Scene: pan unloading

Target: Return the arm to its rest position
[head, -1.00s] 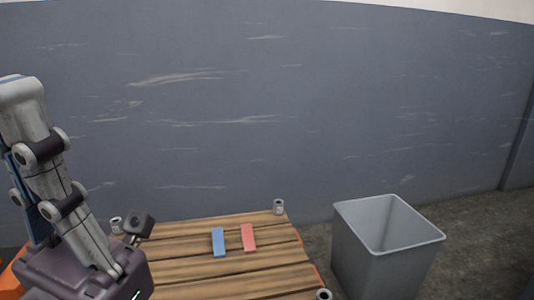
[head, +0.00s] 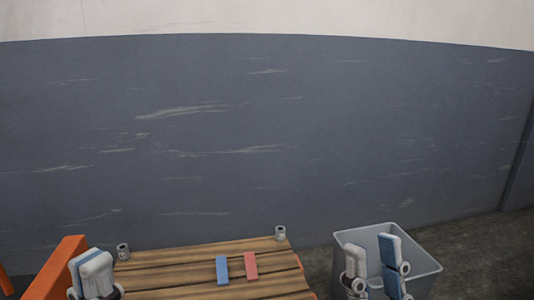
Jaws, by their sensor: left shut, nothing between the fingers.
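A wooden slatted table (head: 180,270) holds a blue block (head: 222,270) and a red block (head: 251,266) side by side. Small cans stand at its back left (head: 123,251) and back right (head: 281,233). A grey bin (head: 425,268) stands right of the table.

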